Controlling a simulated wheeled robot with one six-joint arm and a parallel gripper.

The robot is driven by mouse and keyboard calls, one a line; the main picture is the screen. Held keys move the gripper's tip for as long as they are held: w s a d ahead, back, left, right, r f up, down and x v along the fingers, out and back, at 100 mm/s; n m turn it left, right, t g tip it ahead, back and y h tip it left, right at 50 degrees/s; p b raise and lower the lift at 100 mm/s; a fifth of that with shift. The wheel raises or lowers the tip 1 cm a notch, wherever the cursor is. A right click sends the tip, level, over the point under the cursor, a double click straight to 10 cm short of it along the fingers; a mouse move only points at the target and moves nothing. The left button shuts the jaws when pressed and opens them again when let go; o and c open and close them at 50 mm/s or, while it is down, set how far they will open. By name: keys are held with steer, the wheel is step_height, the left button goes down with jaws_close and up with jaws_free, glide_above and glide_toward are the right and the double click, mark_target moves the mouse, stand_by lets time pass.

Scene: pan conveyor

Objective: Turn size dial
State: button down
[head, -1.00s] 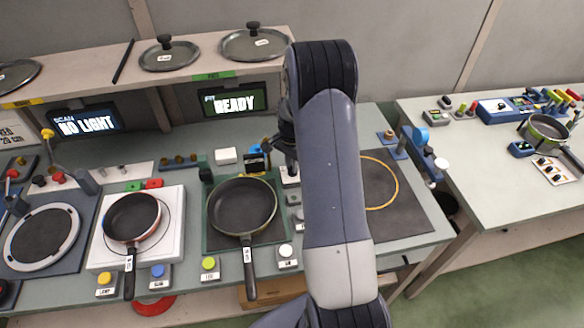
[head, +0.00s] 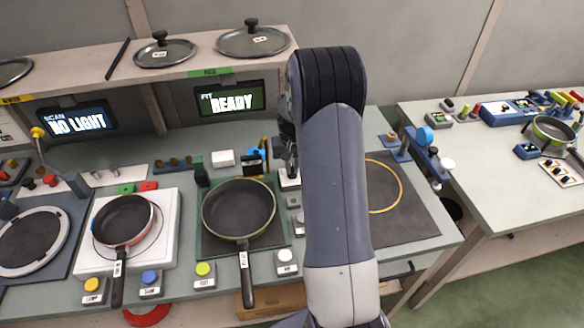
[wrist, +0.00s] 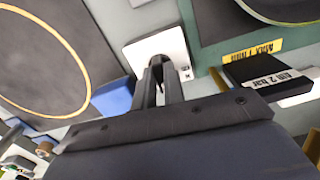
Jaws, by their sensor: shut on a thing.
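The size dial shows in the wrist view as a white square plate (wrist: 150,48) with a dark round knob on it. My gripper (wrist: 159,66) has its two dark fingers closed on the knob, and they hide much of it. In the head view the dial's white plate (head: 289,181) lies right of the green-rimmed pan, and my gripper (head: 288,165) points down over it. My arm covers part of that spot, so the knob and its setting cannot be read there.
A black box labelled "AIR 2 bar" (wrist: 270,78) is close beside the gripper. The green-rimmed pan (head: 238,210) sits on a green plate to the left. A dark plate with a yellow ring (head: 415,215) lies to the right. A screen (head: 230,100) reads "FIT READY".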

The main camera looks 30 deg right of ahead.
mark_target(292, 169)
steer(key=shift+n, duration=0.4)
steer(key=c, duration=1.5)
jaws_free()
step_height(292, 169, up, 11)
steer(key=shift+f+b, duration=0.1)
steer(key=shift+b, duration=0.45)
step_height(292, 169, down, 11)
steer(key=shift+r+p, duration=0.1)
steer(key=shift+p, duration=0.4)
